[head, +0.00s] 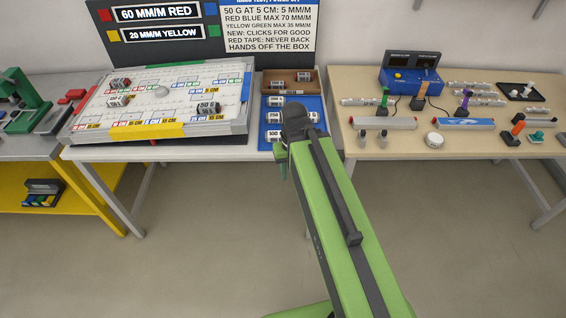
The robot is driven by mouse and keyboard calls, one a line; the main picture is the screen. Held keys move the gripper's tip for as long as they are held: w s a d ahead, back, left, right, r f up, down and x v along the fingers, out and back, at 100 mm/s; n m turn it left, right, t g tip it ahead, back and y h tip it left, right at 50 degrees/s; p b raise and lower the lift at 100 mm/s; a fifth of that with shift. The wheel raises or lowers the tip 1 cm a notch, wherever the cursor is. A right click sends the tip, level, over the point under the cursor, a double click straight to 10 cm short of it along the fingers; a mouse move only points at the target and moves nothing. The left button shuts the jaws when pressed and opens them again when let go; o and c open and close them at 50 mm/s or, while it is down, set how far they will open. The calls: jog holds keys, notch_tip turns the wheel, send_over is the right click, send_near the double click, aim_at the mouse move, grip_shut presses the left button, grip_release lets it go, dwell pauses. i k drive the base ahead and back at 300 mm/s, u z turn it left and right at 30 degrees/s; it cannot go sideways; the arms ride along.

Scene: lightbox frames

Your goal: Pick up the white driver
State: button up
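A small white upright piece, which looks like the white driver (528,90), stands in a black tray (541,97) at the far right back of the beige table. It is small here, so its shape is hard to make out. My gripper (282,166) shows only as a small green part left of the end of my green arm, in front of the white table's edge. The gripper is well to the left of the white piece and apart from it. Its fingers are mostly hidden, and I cannot see whether they are open.
The beige table (470,147) also holds a blue box (411,79), green, orange and purple upright handles, silver bars and a white round piece (434,140). A blue tray (307,104) with weights lies behind my arm's end. A gap separates the tables; the front floor is clear.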

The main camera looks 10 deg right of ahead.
aim_at(271, 136)
jog(key=u, duration=0.75)
jog(key=i, duration=0.95)
jog(key=u, duration=0.65)
